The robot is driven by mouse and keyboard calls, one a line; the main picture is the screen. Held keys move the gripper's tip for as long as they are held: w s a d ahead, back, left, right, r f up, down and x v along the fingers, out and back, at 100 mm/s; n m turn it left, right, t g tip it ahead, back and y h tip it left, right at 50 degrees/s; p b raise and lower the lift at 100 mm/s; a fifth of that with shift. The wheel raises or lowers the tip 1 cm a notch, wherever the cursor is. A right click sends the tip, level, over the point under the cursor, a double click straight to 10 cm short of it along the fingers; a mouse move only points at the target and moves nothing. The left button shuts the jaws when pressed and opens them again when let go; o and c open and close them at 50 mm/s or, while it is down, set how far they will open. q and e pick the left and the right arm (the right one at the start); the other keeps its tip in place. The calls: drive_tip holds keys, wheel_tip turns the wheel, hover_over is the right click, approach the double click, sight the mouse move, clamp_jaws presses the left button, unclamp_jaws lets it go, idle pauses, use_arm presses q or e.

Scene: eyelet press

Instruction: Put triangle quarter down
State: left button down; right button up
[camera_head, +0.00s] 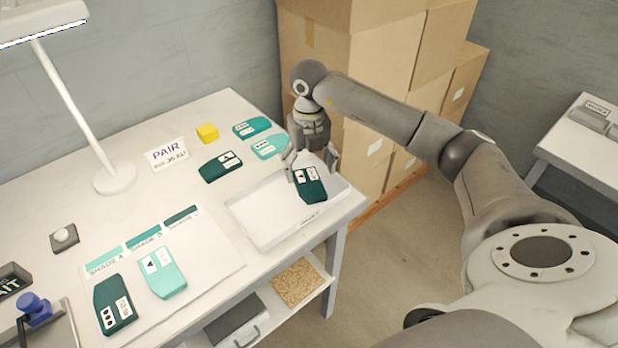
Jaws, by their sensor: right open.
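My right gripper (313,164) is open above the right part of a white tray (255,222) and points down. A dark teal quarter (313,192) with a white label lies in the tray, just below and in front of the fingertips. Its label mark is too small to read surely, and I cannot tell whether a finger touches it. A light teal quarter (168,283) with a black triangle lies on the shade mat (207,266), beside a dark teal quarter (108,300) with several dots. My left gripper is not in view.
Behind the tray lie another dark quarter (213,171) and two teal ones (250,128) (271,146). A yellow block (207,133), a PAIR sign (166,154) and a lamp (115,178) stand on the table. Stacked cartons (360,50) rise close behind my right arm.

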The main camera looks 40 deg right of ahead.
sight(310, 183)
wheel_tip(310, 183, up, 8)
drive_tip(key=b, duration=0.1)
drive_tip(key=shift+f, duration=0.2)
drive_tip(key=shift+s+f, duration=0.1)
idle(0.4)
